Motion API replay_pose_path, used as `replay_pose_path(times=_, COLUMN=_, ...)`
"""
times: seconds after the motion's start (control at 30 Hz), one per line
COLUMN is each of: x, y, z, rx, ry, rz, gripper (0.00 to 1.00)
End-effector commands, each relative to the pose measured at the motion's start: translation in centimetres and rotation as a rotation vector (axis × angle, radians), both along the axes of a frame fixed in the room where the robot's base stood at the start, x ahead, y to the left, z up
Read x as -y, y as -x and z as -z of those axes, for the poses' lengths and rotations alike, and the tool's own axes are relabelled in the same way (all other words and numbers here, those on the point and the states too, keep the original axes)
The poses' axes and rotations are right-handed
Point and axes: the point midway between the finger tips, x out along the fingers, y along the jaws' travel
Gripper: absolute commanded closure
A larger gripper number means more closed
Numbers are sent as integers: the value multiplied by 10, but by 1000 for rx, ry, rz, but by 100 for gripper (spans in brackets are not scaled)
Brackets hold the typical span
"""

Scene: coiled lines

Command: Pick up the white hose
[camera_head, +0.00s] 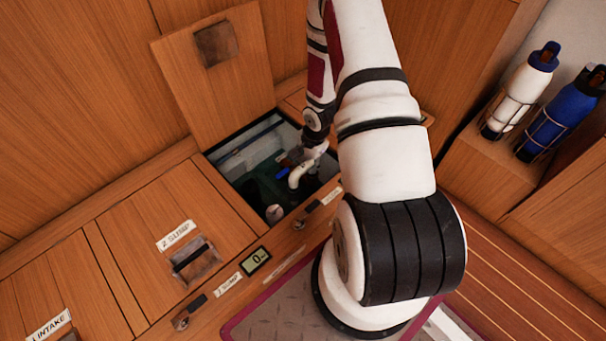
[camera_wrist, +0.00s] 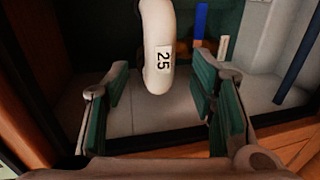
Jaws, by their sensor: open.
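The white hose (camera_wrist: 159,45) hangs in the wrist view from the top edge, with a label reading 25 near its lower, rounded end. My gripper (camera_wrist: 162,90) is open, with green-lined fingers to the left and right of the hose. The hose looks to be between or just beyond the fingertips, and I see no contact. In the head view the white hose (camera_head: 299,176) is a short curved piece inside the open sump compartment (camera_head: 232,172). My gripper (camera_head: 312,150) reaches into this opening next to it, partly hidden by my arm.
The raised wooden hatch lid (camera_head: 218,75) leans behind the opening. A closed hatch marked 2 SUMP (camera_head: 165,270) lies to the left. A blue bar (camera_wrist: 201,22) stands behind the right finger. White (camera_head: 522,95) and blue (camera_head: 565,115) bottles sit in racks at right.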

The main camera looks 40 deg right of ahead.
Motion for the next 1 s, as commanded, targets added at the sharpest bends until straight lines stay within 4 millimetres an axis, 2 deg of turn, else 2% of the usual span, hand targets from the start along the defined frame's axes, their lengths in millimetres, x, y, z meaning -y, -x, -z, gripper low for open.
replay_pose_path(times=0.2, x=-5, y=-5, z=31, rx=-3, ry=0, rz=-4, gripper=49)
replay_pose_path(times=0.33, x=-4, y=-8, z=45, rx=-1, ry=-1, rz=-2, gripper=49)
replay_pose_path(times=0.67, x=-4, y=-9, z=48, rx=-1, ry=-1, rz=-1, gripper=49)
replay_pose_path(times=0.8, x=-4, y=-9, z=48, rx=-1, ry=-1, rz=-1, gripper=81)
replay_pose_path(times=0.9, x=-4, y=-9, z=48, rx=-1, ry=-1, rz=-1, gripper=100)
replay_pose_path(times=1.0, x=-4, y=-9, z=48, rx=0, ry=-1, rz=-1, gripper=100)
